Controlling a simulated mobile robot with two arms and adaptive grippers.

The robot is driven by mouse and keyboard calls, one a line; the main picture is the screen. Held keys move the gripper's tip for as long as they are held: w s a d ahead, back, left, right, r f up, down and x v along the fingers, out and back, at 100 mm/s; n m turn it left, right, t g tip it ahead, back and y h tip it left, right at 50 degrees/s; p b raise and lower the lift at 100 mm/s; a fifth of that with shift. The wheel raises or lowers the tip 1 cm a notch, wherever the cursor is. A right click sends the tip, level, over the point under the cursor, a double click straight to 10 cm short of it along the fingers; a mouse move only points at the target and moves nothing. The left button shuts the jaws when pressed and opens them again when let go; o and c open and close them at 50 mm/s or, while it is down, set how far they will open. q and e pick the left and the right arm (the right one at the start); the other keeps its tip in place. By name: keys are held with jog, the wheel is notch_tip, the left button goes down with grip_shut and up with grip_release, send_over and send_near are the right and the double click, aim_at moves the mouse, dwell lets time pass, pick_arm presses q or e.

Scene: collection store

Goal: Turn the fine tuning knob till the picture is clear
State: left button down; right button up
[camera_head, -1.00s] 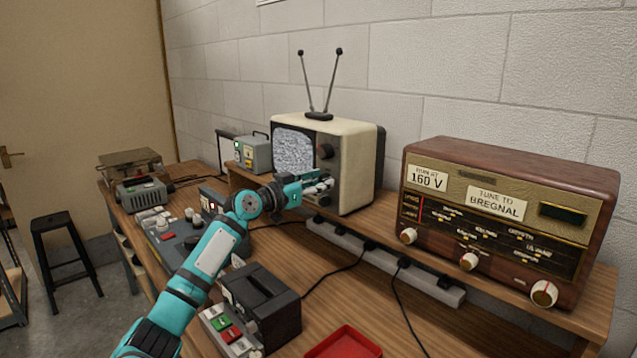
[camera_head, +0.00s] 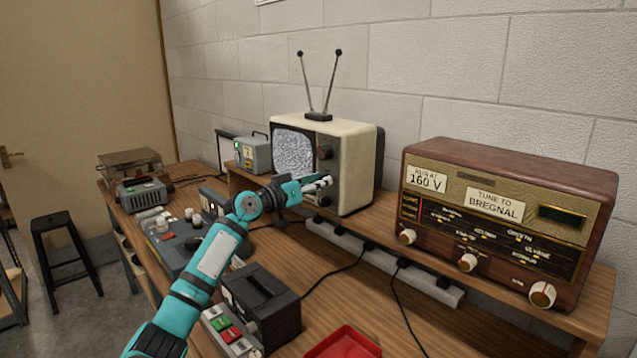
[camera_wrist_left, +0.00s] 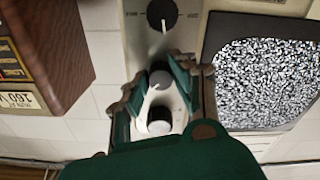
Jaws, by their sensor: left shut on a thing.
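The cream television (camera_head: 352,160) stands on the raised shelf with grey noise on its screen (camera_head: 292,152); the noisy screen (camera_wrist_left: 262,80) also fills the right of the left wrist view. My left gripper (camera_head: 326,181) is at the television's control panel. In the upside-down left wrist view, its fingers (camera_wrist_left: 160,77) are shut around a small light knob (camera_wrist_left: 159,74). Another small knob (camera_wrist_left: 159,121) and a larger dark knob with a white pointer (camera_wrist_left: 162,14) lie on either side of it. The panel lettering is too small to read. My right gripper is not in view.
A brown radio (camera_head: 500,218) stands to the right of the television. A power strip with cables (camera_head: 385,262) runs along the shelf front. A black box (camera_head: 262,302), a grey console (camera_head: 180,245) and a red tray (camera_head: 345,343) are on the bench.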

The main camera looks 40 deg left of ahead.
pick_arm(q)
jog(key=shift+r+n+p, duration=0.15)
jog(key=shift+n+p, duration=2.85)
jog(key=shift+n, duration=3.1)
jog(key=c, duration=1.1)
grip_release()
jog(key=shift+o, duration=0.2)
jog(key=shift+s, duration=0.15)
jog(key=s+a, duration=0.1)
jog(key=s, duration=1)
jog(key=shift+s, duration=0.4)
